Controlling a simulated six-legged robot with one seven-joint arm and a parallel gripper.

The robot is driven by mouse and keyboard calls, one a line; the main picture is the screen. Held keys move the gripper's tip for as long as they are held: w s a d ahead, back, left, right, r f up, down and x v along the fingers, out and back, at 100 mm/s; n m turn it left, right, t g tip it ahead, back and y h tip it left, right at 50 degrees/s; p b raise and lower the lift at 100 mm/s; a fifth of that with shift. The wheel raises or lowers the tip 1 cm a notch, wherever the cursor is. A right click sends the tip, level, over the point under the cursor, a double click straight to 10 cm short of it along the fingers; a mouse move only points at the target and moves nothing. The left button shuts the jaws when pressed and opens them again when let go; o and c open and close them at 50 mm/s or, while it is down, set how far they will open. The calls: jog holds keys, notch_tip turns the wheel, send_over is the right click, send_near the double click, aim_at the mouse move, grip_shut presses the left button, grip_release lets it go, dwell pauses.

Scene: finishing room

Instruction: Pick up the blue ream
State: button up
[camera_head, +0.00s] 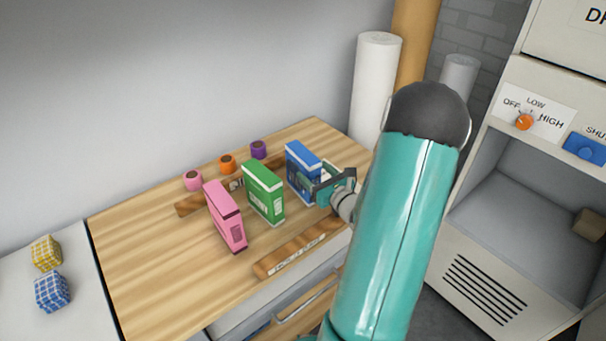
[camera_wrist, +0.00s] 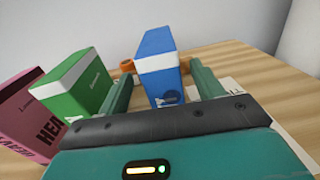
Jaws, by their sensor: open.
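The blue ream (camera_head: 300,168) is an upright blue box with a white band near its top, on the wooden table, at the right end of a row of three reams. In the wrist view the blue ream (camera_wrist: 162,75) stands between my two fingers, with a gap showing on each side. My gripper (camera_head: 325,182) is open at the blue ream's right side in the head view, and its fingers (camera_wrist: 162,88) point toward the ream. My arm and gripper hide part of the ream's lower right in the head view.
A green ream (camera_head: 264,192) stands close left of the blue one, and a pink ream (camera_head: 226,217) beyond it. Pink, orange and purple cups (camera_head: 227,164) stand behind. A wooden strip (camera_head: 300,249) lies along the table's (camera_head: 150,260) front. A white roll (camera_head: 374,90) stands behind right.

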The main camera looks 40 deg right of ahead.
jog(key=w, duration=0.2)
jog(key=w+d, duration=0.1)
jog(key=w, duration=0.1)
jog(key=shift+w+f, duration=0.1)
jog(key=shift+w, duration=0.1)
grip_shut()
